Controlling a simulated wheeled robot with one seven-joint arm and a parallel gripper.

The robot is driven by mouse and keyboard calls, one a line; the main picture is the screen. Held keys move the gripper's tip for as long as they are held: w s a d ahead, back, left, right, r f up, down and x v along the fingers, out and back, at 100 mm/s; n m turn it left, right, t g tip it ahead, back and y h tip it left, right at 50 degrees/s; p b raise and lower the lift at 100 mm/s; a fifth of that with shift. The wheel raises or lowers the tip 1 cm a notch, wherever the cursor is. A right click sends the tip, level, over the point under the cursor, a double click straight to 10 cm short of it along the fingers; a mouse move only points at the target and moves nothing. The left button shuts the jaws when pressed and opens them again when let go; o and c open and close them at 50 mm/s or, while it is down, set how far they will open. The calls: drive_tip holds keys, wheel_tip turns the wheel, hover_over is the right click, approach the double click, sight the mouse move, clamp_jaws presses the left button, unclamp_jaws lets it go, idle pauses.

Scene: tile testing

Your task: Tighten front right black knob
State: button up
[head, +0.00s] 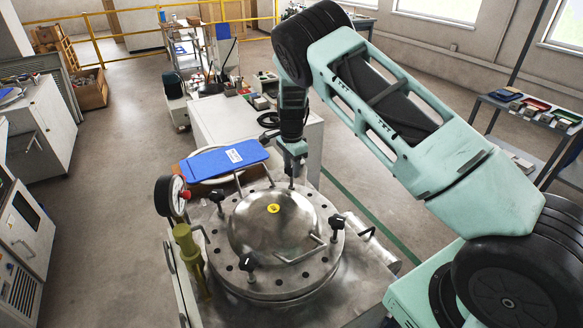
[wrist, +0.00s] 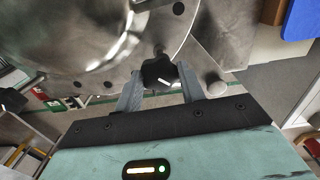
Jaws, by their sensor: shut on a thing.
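The round steel vessel lid (head: 262,225) is a dome with a bolted flange and a yellow sticker on top. Black knobs stand on its rim: one at the near left (head: 248,262), one at the right (head: 336,222) and one at the far left (head: 217,196). My gripper (head: 293,160) points down at the far right of the rim. In the wrist view a black knob (wrist: 160,72) sits between the two grey fingers of my gripper (wrist: 159,86), which are shut on it. In the head view my gripper mostly hides this knob.
A blue board (head: 222,158) lies just left of my gripper. A pressure gauge (head: 172,196) and an olive-green valve (head: 187,250) stand at the vessel's left. A white cabinet (head: 225,118) is behind. A shelf with trays (head: 535,112) stands at the right.

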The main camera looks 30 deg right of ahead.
drive_tip(key=shift+m, duration=0.3)
idle(0.4)
drive_tip(key=o, duration=1)
drive_tip(key=shift+r, duration=0.1)
wheel_tip(320, 180, up, 17)
drive_tip(key=b, duration=0.3)
drive_tip(key=shift+r+b, duration=0.15)
drive_tip(key=shift+b, duration=0.15)
